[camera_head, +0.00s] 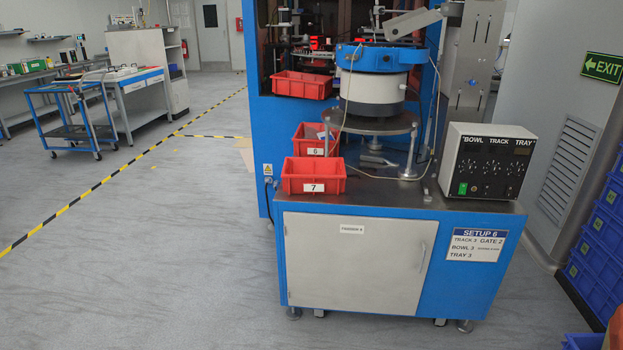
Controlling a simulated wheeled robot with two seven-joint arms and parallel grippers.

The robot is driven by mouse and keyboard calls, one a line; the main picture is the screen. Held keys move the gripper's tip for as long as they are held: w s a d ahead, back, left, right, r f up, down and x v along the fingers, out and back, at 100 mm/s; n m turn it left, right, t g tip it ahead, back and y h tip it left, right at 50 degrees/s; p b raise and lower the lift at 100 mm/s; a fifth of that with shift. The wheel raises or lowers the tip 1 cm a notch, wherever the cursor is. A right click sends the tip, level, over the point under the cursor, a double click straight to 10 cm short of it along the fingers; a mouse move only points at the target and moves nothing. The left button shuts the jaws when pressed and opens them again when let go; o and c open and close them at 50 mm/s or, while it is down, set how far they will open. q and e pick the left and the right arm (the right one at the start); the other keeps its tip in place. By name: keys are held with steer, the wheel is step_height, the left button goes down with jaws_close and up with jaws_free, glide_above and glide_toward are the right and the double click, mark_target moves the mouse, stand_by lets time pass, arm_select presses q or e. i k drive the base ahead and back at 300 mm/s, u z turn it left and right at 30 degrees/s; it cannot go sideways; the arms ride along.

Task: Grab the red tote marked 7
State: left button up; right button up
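The red tote marked 7 (313,177) sits on the front left corner of the blue machine's metal top (385,190). Its white label with the 7 faces me, and it looks empty from here. A second red tote marked 6 (312,142) stands just behind it, with something greyish partly visible inside. A third red tote (301,86) is further back and higher, at the machine's opening; I see no number on it. Neither of my grippers is in view.
A control box (488,162) labelled "BOWL TRACK TRAY" stands on the right of the top. A blue and white bowl feeder (375,85) on a round plate rises behind the totes. Blue crates (600,235) line the right edge. The grey floor (150,260) at left is open.

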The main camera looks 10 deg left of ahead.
mark_target(300, 177)
steer(key=u, duration=0.55)
steer(key=i, duration=0.7)
steer(key=u, duration=0.7)
steer(key=i, duration=1.1)
steer(key=z, duration=0.3)
